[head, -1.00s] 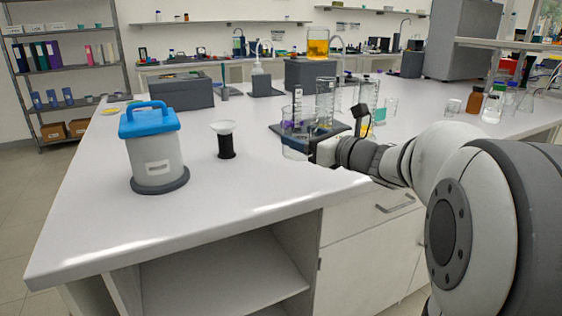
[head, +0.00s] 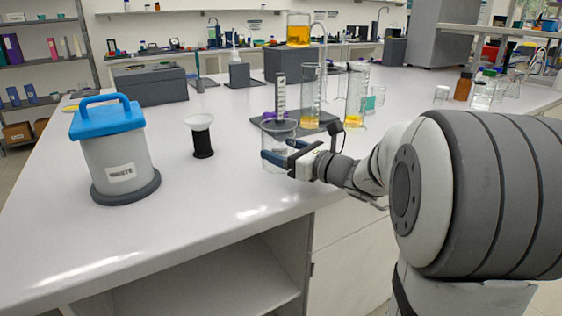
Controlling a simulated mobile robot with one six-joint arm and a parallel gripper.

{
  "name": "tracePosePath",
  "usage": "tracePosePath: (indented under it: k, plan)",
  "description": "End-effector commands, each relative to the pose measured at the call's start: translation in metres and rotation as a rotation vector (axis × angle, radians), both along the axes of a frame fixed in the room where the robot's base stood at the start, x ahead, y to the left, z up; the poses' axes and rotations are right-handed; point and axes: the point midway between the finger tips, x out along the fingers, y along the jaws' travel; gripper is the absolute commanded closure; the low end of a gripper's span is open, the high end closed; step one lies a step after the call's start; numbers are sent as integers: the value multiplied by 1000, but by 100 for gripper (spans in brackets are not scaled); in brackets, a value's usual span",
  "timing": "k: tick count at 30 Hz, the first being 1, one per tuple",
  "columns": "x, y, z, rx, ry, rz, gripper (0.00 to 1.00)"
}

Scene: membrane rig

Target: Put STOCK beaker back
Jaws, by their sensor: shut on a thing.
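My gripper (head: 275,157) is shut on a clear glass beaker (head: 279,131), holding it from the front right. The beaker is upright and looks empty. I see no readable label on it, so I cannot tell from the picture if it is the STOCK one. It is at the front left of a dark flat base (head: 328,122); whether it touches the bench is unclear. Another beaker with orange liquid (head: 298,31) stands on a grey box (head: 288,64) at the back.
Tall glass cylinders (head: 311,92) (head: 355,93) with some yellow liquid stand by the dark base. A blue-lidded waste bin (head: 117,155) and a black stand with a white funnel (head: 201,136) are at left. Bottles (head: 463,86) stand at right. The front left bench (head: 170,225) is clear.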

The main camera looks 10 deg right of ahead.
Motion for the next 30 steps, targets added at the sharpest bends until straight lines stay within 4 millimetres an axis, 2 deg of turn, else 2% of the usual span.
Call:
tracePosePath:
  k: [1,3,16,17,24,30]
  plan:
    - [0,0,-10,2,1,1,61]
    - [0,0,-14,1,0,0,61]
    - [0,1,-20,0,-1,1,61]
    - [0,1,-18,0,-1,1,27]
    - [0,1,-18,1,-1,2,7]
    - [0,2,-18,1,-1,2,7]
